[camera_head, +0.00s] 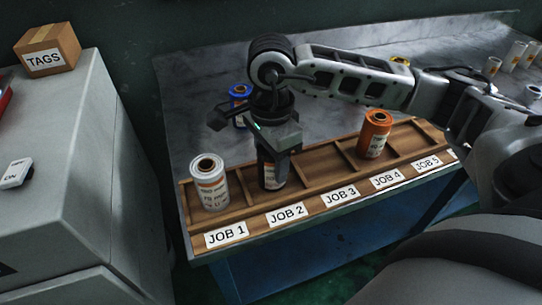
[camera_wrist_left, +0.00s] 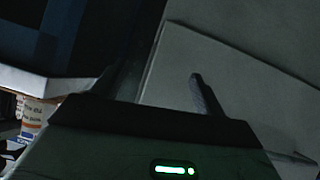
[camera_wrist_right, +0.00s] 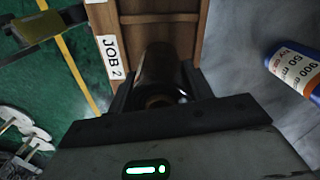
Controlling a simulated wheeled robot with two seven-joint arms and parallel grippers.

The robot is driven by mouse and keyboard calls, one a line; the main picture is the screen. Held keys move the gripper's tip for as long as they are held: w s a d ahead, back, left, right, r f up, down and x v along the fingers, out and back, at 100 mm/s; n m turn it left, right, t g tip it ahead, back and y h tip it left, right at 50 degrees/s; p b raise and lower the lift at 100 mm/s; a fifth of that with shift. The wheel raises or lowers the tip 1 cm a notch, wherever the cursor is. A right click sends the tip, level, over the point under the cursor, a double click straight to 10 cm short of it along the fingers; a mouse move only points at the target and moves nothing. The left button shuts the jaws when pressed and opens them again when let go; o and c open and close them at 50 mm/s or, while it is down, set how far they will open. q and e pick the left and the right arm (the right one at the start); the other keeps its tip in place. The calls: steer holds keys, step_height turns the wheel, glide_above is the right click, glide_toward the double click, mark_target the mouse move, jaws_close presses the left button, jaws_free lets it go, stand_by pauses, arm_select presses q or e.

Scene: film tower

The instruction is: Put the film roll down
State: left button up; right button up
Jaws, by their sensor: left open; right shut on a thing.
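My right gripper (camera_head: 274,160) points down over the JOB 2 compartment of the wooden tray (camera_head: 304,166). It is shut on a dark film roll (camera_head: 273,178) with a pale label. The roll is upright, its lower part inside that compartment; I cannot tell whether it touches the floor. In the right wrist view the dark roll (camera_wrist_right: 160,75) sits between the fingers, beside the JOB 2 label (camera_wrist_right: 110,52). My left gripper (camera_wrist_left: 150,88) is open and empty in the left wrist view, and is not seen in the head view.
A white roll (camera_head: 210,186) stands in JOB 1 and an orange roll (camera_head: 375,134) in JOB 4. JOB 3 and JOB 5 look empty. A blue roll (camera_head: 239,92) stands behind the tray. Several pale rolls (camera_head: 514,53) stand at the bench's back right. A grey cabinet (camera_head: 75,150) is left.

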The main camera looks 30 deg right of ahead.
steer(key=o, duration=1)
steer(key=shift+o, duration=0.4)
steer(key=shift+r, duration=0.1)
steer(key=shift+r+p, duration=0.3)
steer(key=shift+p, duration=0.1)
step_height(320, 180, up, 11)
steer(key=shift+f, duration=0.15)
steer(key=shift+r, duration=0.45)
